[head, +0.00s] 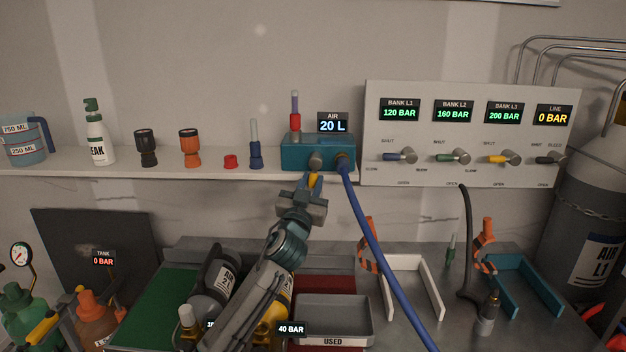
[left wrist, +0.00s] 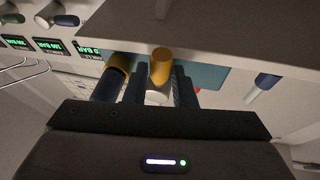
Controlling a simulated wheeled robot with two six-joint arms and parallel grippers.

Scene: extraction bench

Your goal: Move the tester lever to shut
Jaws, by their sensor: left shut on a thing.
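The tester is a teal box (head: 300,153) on the wall shelf, with a display reading AIR 20 L (head: 332,123) above it. Its yellow lever (head: 313,180) hangs down from a grey round hub (head: 316,160) on the front face. My left gripper (head: 312,187) is at the lever from below and in front, shut on it. In the left wrist view the yellow lever (left wrist: 160,66) shows between the dark fingers (left wrist: 158,92), with the teal box (left wrist: 205,76) behind. The fingers hide part of the lever. My right gripper is not in view.
A blue hose (head: 362,225) runs from the tester's right port down past my gripper. A valve panel (head: 415,160) stands to the right. The shelf (head: 200,168) holds a red cap (head: 231,161) and a blue tool (head: 256,150). A grey tray (head: 335,310) is below.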

